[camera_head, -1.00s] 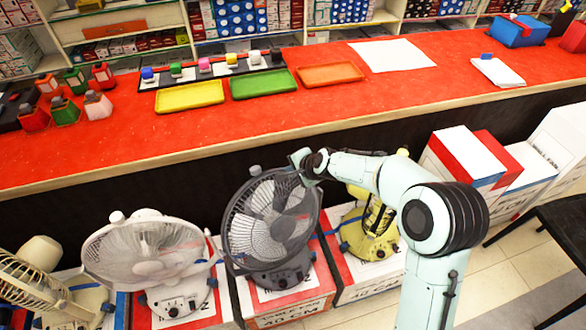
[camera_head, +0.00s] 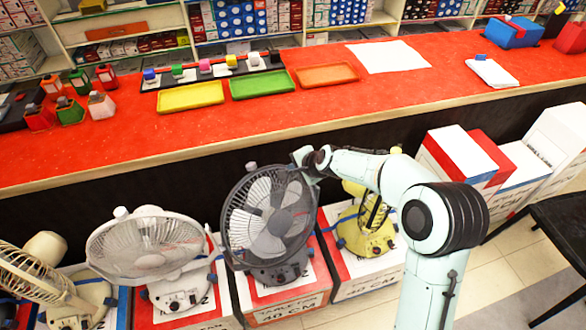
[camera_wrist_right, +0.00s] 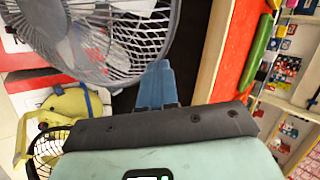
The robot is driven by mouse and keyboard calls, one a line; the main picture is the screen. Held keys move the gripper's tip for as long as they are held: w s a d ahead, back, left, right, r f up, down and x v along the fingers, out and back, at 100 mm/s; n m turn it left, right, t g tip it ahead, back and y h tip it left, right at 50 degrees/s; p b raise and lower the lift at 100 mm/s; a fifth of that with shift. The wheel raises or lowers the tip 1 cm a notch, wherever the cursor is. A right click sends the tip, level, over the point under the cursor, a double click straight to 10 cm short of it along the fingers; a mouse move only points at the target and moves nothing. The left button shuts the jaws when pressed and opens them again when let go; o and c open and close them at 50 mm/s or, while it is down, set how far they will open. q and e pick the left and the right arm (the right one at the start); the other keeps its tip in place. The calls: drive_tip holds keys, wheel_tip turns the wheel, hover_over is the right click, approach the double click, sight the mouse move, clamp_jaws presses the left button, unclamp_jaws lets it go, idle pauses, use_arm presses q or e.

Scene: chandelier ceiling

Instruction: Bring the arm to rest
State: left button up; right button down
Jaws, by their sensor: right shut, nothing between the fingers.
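My right gripper (camera_head: 303,162) is at the upper right edge of the dark grey fan (camera_head: 268,218), with my right arm reaching in from the lower right. In the right wrist view its blue-grey fingers (camera_wrist_right: 156,84) are together with nothing between them. They are close beside the fan's wire cage (camera_wrist_right: 110,40); I cannot tell whether they touch it. My left gripper is not in view.
A white fan (camera_head: 146,247), a cream fan (camera_head: 35,275) and a yellow fan (camera_head: 368,225) stand on boxes along the red counter (camera_head: 280,118). Boxes (camera_head: 465,155) and a black chair (camera_head: 560,225) are at the right. Tiled floor shows between them.

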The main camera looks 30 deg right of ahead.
drive_tip(key=w+a+r+p+v, duration=0.1)
drive_tip(key=p+v, duration=0.1)
drive_tip(key=v, duration=0.7)
drive_tip(key=s+a+f+n+g+p, duration=0.2)
drive_tip(key=s+a+f+n, duration=0.15)
drive_tip(key=f, duration=0.65)
drive_tip(key=s+a+f+n+g+p, duration=0.25)
drive_tip(key=s+f, duration=0.25)
drive_tip(key=f, duration=0.6)
use_arm(q)
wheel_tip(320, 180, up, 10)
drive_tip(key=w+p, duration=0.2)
drive_tip(key=p, duration=0.1)
use_arm(e)
drive_tip(key=s+a+f+n+g+y, duration=0.1)
drive_tip(key=s+a+f, duration=0.4)
drive_tip(key=s, duration=0.6)
drive_tip(key=s+a+f+n+g+y, duration=0.1)
drive_tip(key=s+a+f+n+g, duration=0.3)
drive_tip(key=s+a, duration=0.3)
drive_tip(key=s+n, duration=0.1)
drive_tip(key=s, duration=0.4)
drive_tip(key=shift+f+n+y, duration=0.3)
drive_tip(key=shift+f, duration=0.1)
